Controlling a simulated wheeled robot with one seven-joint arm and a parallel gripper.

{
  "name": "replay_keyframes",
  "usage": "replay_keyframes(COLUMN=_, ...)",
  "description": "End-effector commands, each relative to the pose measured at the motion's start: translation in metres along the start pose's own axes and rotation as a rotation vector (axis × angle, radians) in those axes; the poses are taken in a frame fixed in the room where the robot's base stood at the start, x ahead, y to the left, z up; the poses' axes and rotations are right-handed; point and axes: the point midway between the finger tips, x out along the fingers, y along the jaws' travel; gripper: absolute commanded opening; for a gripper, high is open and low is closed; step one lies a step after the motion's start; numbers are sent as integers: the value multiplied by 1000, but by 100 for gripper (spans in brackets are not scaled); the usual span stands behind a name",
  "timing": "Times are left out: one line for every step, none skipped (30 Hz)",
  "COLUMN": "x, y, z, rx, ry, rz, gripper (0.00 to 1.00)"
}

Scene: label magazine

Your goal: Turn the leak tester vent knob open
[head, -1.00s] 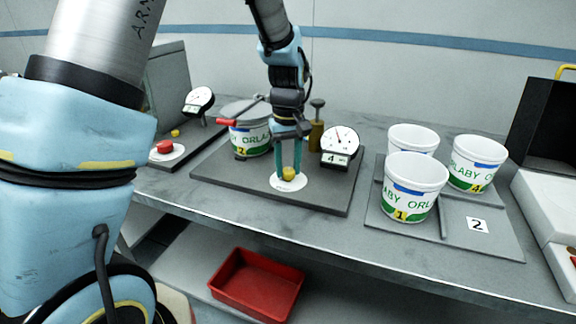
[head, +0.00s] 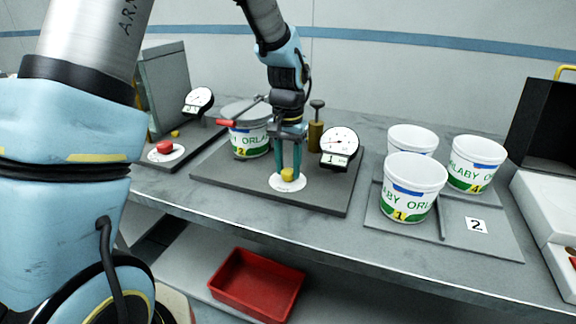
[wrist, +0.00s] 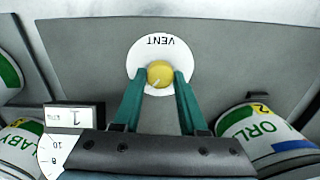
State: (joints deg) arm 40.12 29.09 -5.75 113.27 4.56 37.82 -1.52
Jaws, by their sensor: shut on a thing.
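The leak tester is a dark grey base plate (head: 325,201) on the bench with a white round disc marked VENT (wrist: 160,47). A yellow vent knob (wrist: 160,74) sits on the disc, with a pale pointer line on its top directed to the lower left in the wrist view. My gripper (head: 288,172) reaches down from above, its two green fingers shut on the knob's sides. The tester's gauge (head: 340,142) has a display reading 1. A white tub (head: 250,142) with a 2 on its label stands under the tester's clamp with the red handle (head: 227,122).
Several white tubs stand on a grey tray (head: 500,240) to the right, one of them a front tub (head: 414,188). A second station with a red button (head: 165,147) is at the left. A red bin (head: 256,286) sits below the bench edge.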

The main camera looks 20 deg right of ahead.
Motion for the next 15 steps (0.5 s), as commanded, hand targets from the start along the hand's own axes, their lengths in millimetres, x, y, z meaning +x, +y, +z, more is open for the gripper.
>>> replay_keyframes(x=0, y=0, z=1, rx=11, ry=-2, rz=0, gripper=0)
replay_keyframes(x=0, y=0, z=0, rx=17, ry=-2, rz=0, gripper=0)
replay_keyframes(x=0, y=0, z=0, rx=23, ry=-2, rz=0, gripper=0)
replay_keyframes(x=0, y=0, z=0, rx=27, ry=-2, rz=0, gripper=0)
replay_keyframes(x=0, y=0, z=0, rx=30, ry=-2, rz=0, gripper=0)
replay_keyframes(x=0, y=0, z=0, rx=34, ry=-2, rz=0, gripper=0)
replay_keyframes(x=0, y=0, z=0, rx=36, ry=-2, rz=1, gripper=0)
replay_keyframes(x=0, y=0, z=0, rx=37, ry=-2, rz=1, gripper=0)
replay_keyframes(x=0, y=0, z=0, rx=38, ry=-2, rz=1, gripper=0)
replay_keyframes(x=0, y=0, z=1, rx=38, ry=-2, rz=1, gripper=0)
replay_keyframes(x=0, y=0, z=1, rx=38, ry=-2, rz=1, gripper=0)
replay_keyframes(x=0, y=0, z=1, rx=38, ry=-2, rz=1, gripper=0)
replay_keyframes(x=0, y=0, z=1, rx=38, ry=-2, rz=1, gripper=0)
replay_keyframes(x=0, y=0, z=1, rx=38, ry=-2, rz=1, gripper=0)
replay_keyframes(x=0, y=0, z=1, rx=37, ry=-2, rz=1, gripper=0)
